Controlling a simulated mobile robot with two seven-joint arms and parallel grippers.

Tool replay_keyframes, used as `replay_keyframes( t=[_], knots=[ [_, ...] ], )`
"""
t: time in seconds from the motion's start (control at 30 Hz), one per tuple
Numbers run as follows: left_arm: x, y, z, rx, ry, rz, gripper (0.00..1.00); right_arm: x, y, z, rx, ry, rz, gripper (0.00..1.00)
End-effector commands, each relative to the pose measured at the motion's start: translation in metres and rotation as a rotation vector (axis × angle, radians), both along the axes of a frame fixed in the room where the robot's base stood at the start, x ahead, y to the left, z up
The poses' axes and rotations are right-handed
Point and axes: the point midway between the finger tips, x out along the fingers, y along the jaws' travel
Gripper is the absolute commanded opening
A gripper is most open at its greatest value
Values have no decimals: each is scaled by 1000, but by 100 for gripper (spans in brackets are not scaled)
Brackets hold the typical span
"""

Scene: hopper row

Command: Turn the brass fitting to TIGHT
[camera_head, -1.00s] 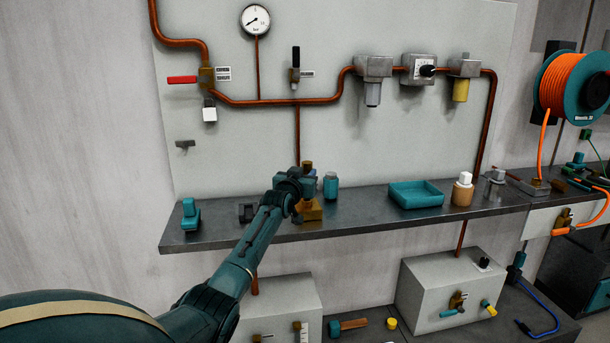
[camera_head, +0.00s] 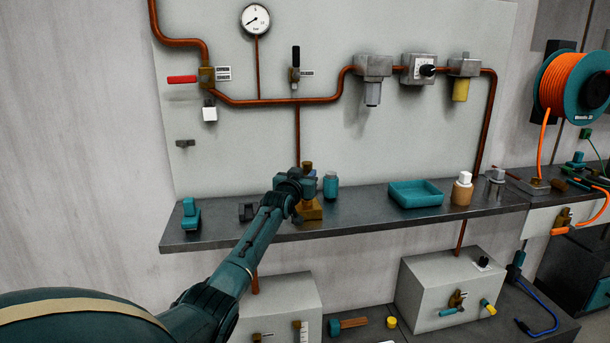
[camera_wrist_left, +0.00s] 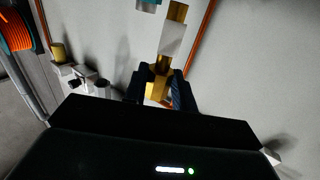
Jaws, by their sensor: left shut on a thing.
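The brass fitting (camera_head: 311,211) stands on the grey metal shelf below the pipe panel, with a brass top (camera_head: 307,168) showing above my gripper. My left gripper (camera_head: 309,186) is at its upper part and hides much of it. In the left wrist view, the two dark fingers (camera_wrist_left: 160,88) are shut on the brass fitting (camera_wrist_left: 158,74). A pale grey block (camera_wrist_left: 173,40) and more brass line up beyond the fingers there. I cannot read any TIGHT mark. My right gripper is not in view.
A teal jar (camera_head: 330,186) stands close right of my left gripper. A dark clamp-like part (camera_head: 246,212) and a teal tool (camera_head: 190,214) are to the left. A teal tray (camera_head: 416,195) and a tan bottle (camera_head: 463,190) are farther right. Pipes run on the panel behind.

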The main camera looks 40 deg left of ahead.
Motion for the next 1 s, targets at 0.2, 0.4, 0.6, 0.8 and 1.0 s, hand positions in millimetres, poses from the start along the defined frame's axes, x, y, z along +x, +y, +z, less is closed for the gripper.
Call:
replay_keyframes(
  t=[0.2,0.4,0.6,0.8,1.0],
  knots=[
    [0,0,-9,0,0,0,3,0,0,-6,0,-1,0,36],
    [0,0,-16,0,0,0,3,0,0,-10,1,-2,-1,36],
    [0,0,-23,0,0,0,3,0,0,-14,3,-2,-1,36],
    [0,0,-28,0,1,0,3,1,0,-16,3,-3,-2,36],
    [0,0,-30,-2,6,0,3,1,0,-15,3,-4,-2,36]
  ],
)
